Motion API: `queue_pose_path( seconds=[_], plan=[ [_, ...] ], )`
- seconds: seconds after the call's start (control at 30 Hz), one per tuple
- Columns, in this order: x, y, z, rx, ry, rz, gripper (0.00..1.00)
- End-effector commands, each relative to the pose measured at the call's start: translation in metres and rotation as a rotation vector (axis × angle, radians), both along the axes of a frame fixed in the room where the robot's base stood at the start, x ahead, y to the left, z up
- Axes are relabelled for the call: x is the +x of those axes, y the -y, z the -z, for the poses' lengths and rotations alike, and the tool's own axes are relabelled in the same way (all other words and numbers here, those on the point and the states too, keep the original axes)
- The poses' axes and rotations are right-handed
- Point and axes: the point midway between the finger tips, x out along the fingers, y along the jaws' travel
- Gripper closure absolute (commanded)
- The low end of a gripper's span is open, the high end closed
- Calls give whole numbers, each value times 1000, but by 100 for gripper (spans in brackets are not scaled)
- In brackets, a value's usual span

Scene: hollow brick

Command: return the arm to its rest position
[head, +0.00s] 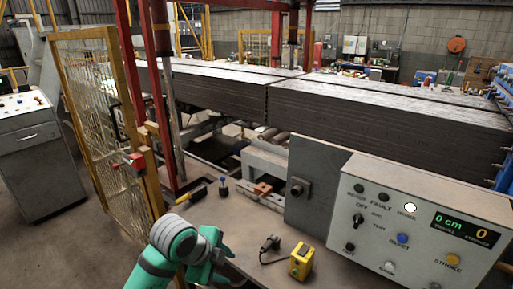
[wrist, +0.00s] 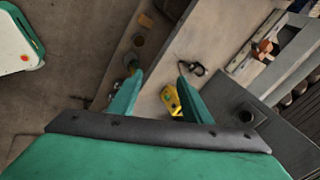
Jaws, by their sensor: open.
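My gripper (wrist: 160,81) shows in the wrist view with its two teal fingers apart and nothing between them. It hangs above the bench (wrist: 150,55). A yellow device (wrist: 171,100) lies beyond the right finger and is partly hidden by it. In the head view my teal and grey arm is bent at the bottom, left of the yellow device (head: 301,263). The fingers cannot be made out clearly there.
A control panel (head: 420,215) with a lit display stands at the right. A yellow mesh guard (head: 103,120) stands at left, close to my arm. Stacked dark slabs (head: 390,120) lie behind.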

Motion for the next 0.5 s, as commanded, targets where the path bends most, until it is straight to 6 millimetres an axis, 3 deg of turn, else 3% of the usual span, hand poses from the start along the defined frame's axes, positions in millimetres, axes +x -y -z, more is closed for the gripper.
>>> queue_pose_path(
  seconds=[0.3, 0.5],
  plan=[
    [34, 104, -7, -376, 157, -124, 56],
    [44, 152, -14, -631, 220, -247, 56]
  ],
)
